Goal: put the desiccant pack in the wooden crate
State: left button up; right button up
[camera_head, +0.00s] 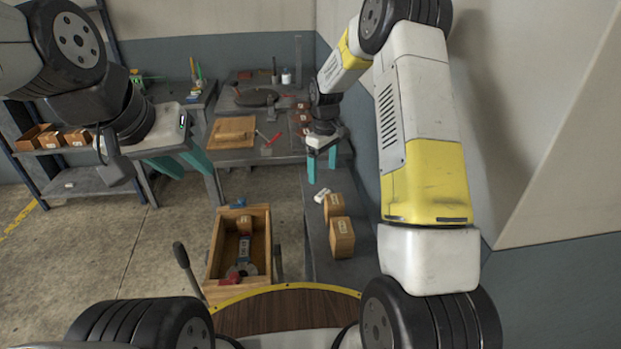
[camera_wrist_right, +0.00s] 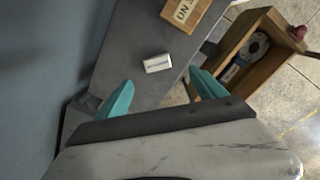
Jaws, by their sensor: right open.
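The desiccant pack, a small white packet (camera_head: 322,195), lies on the dark bench to the right of the wooden crate. It also shows in the right wrist view (camera_wrist_right: 157,63), with dark print on it. The wooden crate (camera_head: 238,292) is open-topped and holds a cardboard box and an angle grinder; part of it shows in the right wrist view (camera_wrist_right: 234,43). My right gripper (camera_head: 322,167) is open and empty, pointing down over the bench near the pack, with its fingers apart in the wrist view (camera_wrist_right: 160,92). My left gripper (camera_head: 195,174) is open and empty at the left.
Two cardboard boxes (camera_head: 341,237) stand on the bench close to the pack. A workbench (camera_head: 235,157) with a wooden board and tools is behind. A shelf with small boxes (camera_head: 77,137) is at the left. The wall borders the bench's right side.

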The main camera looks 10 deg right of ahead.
aim_at(323, 193)
jog(key=shift+w+a+f, duration=0.1)
jog(key=shift+w+f, duration=0.1)
jog(key=shift+f, duration=0.3)
jog(key=shift+w+a+f, duration=0.1)
jog(key=shift+w+f, duration=0.05)
jog(key=shift+f, duration=0.35)
jog(key=f, duration=0.7)
jog(key=shift+d+f, duration=0.15)
jog(key=shift+d, duration=0.25)
jog(key=c, duration=1.6)
